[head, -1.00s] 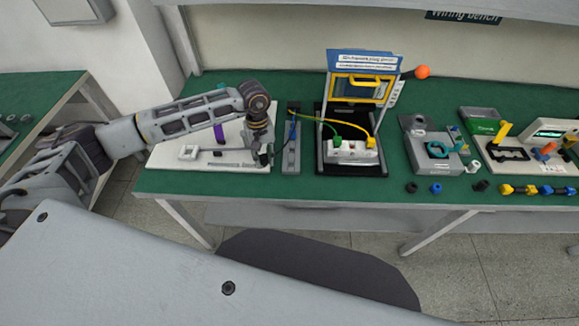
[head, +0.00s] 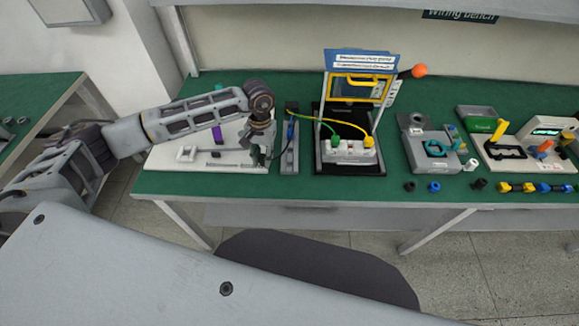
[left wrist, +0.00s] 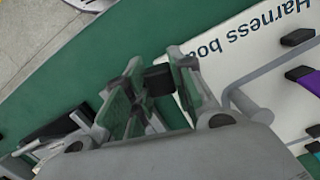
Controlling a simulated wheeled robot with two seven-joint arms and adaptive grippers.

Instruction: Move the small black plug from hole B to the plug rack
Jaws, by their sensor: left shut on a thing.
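My left gripper (head: 259,157) is over the right edge of the white harness board, just left of a narrow grey strip (head: 289,158). In the left wrist view its fingers (left wrist: 158,82) are shut on a small black plug (left wrist: 159,79). The plug sits between the fingertips, apart from the board lettering. In the head view the plug is too small and hidden to make out. I cannot read a hole B label, and cannot tell whether the grey strip is the plug rack. My right gripper is not in view.
The harness board (head: 185,164) carries a purple piece and a grey fixture. Right of the strip stands a white connector block (head: 347,154) with green and yellow cables under a raised yellow-framed cover (head: 359,90). Loose plugs (head: 434,187) lie near the front edge of the green bench.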

